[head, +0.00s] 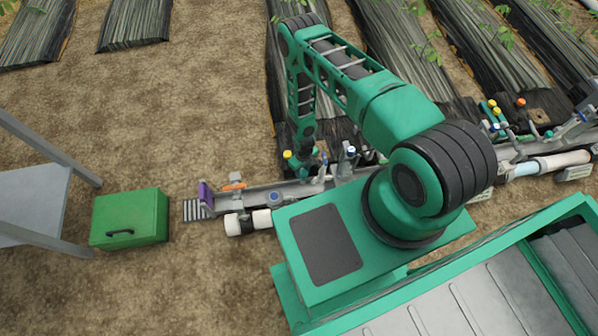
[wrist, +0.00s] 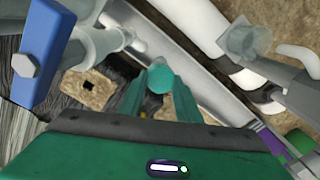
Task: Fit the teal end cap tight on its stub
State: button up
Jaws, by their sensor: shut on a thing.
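My gripper (wrist: 160,96) is shut on the teal end cap (wrist: 160,78), which shows as a small round teal disc between the two green fingertips. In the head view my gripper (head: 301,165) is low over the skid's grey rail, and the cap cannot be made out there. In the wrist view a grey pipe end (wrist: 132,40) lies just beyond and left of the cap. A clear cup-shaped fitting (wrist: 245,42) stands to the right. I cannot tell which is the cap's stub, or whether the cap touches anything.
A blue bar with a bolt (wrist: 40,55) is close on the left in the wrist view. White pipes (wrist: 205,25) run at upper right. In the head view a purple plate (head: 205,195) ends the rail. A green box (head: 129,217) stands on bare soil at left.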

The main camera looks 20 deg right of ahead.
jog(key=shift+s+f, duration=0.25)
jog(key=shift+f, duration=0.05)
jog(key=shift+f, duration=0.8)
dwell(0.7)
jog(key=o, duration=0.7)
jog(key=shift+f, duration=0.3)
dwell(0.4)
jog(key=shift+c, duration=0.4)
jog(key=c, duration=0.3)
jog(key=shift+f+m, duration=0.15)
jog(key=shift+m, duration=1.55)
jog(key=shift+c, duration=0.5)
